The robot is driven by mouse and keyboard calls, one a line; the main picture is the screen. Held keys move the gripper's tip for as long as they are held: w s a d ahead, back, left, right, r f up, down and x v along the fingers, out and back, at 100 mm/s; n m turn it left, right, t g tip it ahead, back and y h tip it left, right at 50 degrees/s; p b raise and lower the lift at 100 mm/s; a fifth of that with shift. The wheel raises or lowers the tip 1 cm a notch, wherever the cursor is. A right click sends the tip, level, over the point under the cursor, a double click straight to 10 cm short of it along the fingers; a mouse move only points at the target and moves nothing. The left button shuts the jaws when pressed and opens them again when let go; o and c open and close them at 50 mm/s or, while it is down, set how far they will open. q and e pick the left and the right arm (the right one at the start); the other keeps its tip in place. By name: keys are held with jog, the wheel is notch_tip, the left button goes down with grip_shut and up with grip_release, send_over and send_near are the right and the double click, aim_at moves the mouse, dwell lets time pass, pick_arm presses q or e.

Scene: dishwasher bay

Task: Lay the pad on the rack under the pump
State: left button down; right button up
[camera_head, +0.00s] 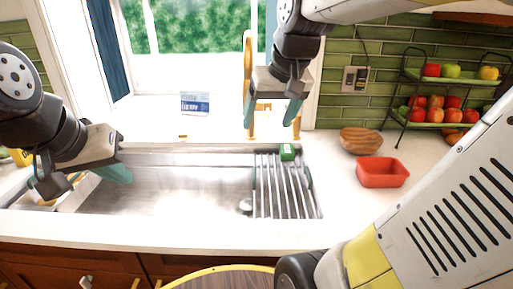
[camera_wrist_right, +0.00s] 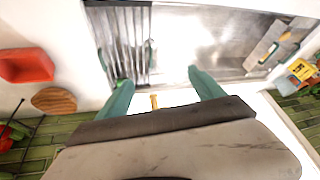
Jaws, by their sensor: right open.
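The rack (camera_head: 283,190) is a row of metal bars across the right part of the sink; it also shows in the right wrist view (camera_wrist_right: 128,40). A small green-and-white block (camera_head: 287,152), possibly the pad, sits at the rack's back edge. Gold fixtures (camera_head: 249,45) stand behind the sink; I cannot tell which is the pump. My right gripper (camera_head: 272,112) is open and empty, above the back of the sink in front of the gold fixtures. My left gripper (camera_head: 82,180) appears open and empty over the sink's left end.
A red tray (camera_head: 382,173) and a wooden bowl (camera_head: 361,141) stand on the counter right of the sink. A two-tier fruit stand (camera_head: 407,100) is behind them. A blue-and-white box (camera_head: 195,102) is by the window. The sink's middle (camera_head: 190,190) is clear.

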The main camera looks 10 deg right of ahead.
jog(key=s+a+f+t+y, duration=0.1)
jog(key=s+f, duration=0.3)
jog(key=s, duration=0.4)
jog(key=shift+s+a, duration=0.2)
jog(key=shift+a, duration=0.5)
jog(key=shift+d, duration=0.1)
